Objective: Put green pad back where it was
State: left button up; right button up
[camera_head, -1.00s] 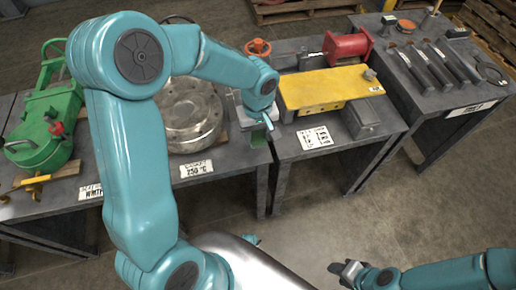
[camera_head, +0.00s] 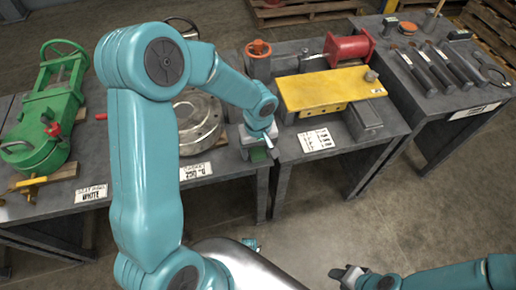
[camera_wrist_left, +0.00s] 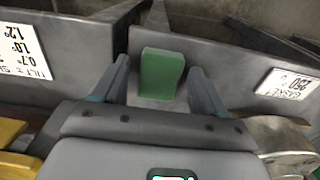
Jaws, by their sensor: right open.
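The green pad (camera_wrist_left: 161,76) is a small upright-looking block in the left wrist view, on grey metal at the front edge of the middle bench. In the head view it shows as a small green patch (camera_head: 259,155) under my left gripper (camera_head: 259,143). My left gripper's fingers are apart, one on each side of the pad, with a visible gap on both sides, so it does not grip it. My right gripper (camera_head: 349,274) is at the lower right of the head view, open and empty, away from the benches.
A yellow plate device (camera_head: 330,90) with a red cylinder (camera_head: 348,48) stands right of the pad. A round metal flange (camera_head: 203,122) stands to the left, and a green press (camera_head: 45,120) further left. Tools (camera_head: 430,70) lie on the right bench. Floor in front is clear.

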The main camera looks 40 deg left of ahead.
aim_at(258, 153)
pick_arm(q)
jog(key=shift+r+p, duration=0.25)
jog(key=shift+p, duration=0.05)
notch_tip(258, 153, up, 12)
jog(key=f+p, duration=0.1)
jog(key=p, duration=0.1)
jog(key=s+d+f+m+h, duration=0.1)
jog(key=s+d+f+m, duration=0.2)
jog(key=s+d+f, duration=0.35)
jog(key=s+d+f+m+h, duration=0.2)
jog(key=s+d+f, duration=0.1)
jog(key=f, duration=0.6)
jog(key=s+d+f+m+h, duration=0.1)
jog(key=s+d+f+m, duration=0.2)
jog(key=s+d+f, duration=0.35)
notch_tip(258, 153, up, 11)
jog(key=w+a+p, duration=0.1)
jog(key=p, duration=1.1)
jog(key=shift+w+a, duration=0.4)
